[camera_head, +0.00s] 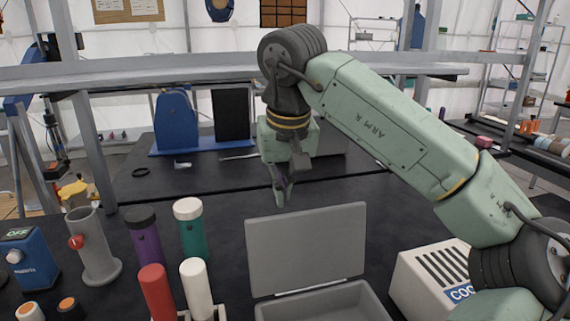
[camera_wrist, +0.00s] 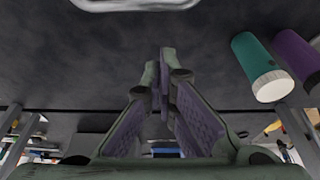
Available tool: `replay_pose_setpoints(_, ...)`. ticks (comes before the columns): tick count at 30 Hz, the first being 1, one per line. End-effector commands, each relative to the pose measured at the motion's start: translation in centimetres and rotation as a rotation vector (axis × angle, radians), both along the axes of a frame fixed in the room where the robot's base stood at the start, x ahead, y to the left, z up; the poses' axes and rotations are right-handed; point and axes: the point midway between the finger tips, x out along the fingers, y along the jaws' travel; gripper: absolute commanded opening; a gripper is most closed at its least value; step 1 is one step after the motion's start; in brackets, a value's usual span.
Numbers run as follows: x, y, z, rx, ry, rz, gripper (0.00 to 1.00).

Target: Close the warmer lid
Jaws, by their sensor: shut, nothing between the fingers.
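The warmer is a grey box (camera_head: 335,305) at the bottom middle of the head view, cut off by the frame edge. Its flat grey lid (camera_head: 306,248) stands open, close to upright, along the box's far side. My gripper (camera_head: 283,198) is beyond the lid in this view, pointing down, just above the lid's top edge in the picture. I cannot tell whether it touches the lid. In the wrist view my gripper (camera_wrist: 164,60) has its fingertips together with nothing between them. A light grey rounded edge (camera_wrist: 135,4) shows at the top there; I cannot tell what it is.
A white vented box (camera_head: 425,285) stands right of the warmer. Red (camera_head: 156,290), white (camera_head: 196,287), purple (camera_head: 145,238) and teal (camera_head: 190,230) cylinders stand to its left. A metal rail (camera_head: 190,75) crosses behind my arm. The dark tabletop behind the lid is mostly clear.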

Motion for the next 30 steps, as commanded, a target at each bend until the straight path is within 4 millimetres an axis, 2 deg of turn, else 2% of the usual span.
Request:
replay_pose_setpoints(3, 0.6, 0.2, -2.2, 0.0, 0.002, 0.002, 0.0)
replay_pose_setpoints(5, -0.6, -0.3, -1.1, -0.001, -0.002, 0.001, 0.0)
replay_pose_setpoints(12, -2.7, -0.9, -0.4, -0.001, 0.0, 0.001, 0.0)
replay_pose_setpoints(30, -2.7, -1.0, -0.4, 0.013, -0.038, 0.0, 0.0)
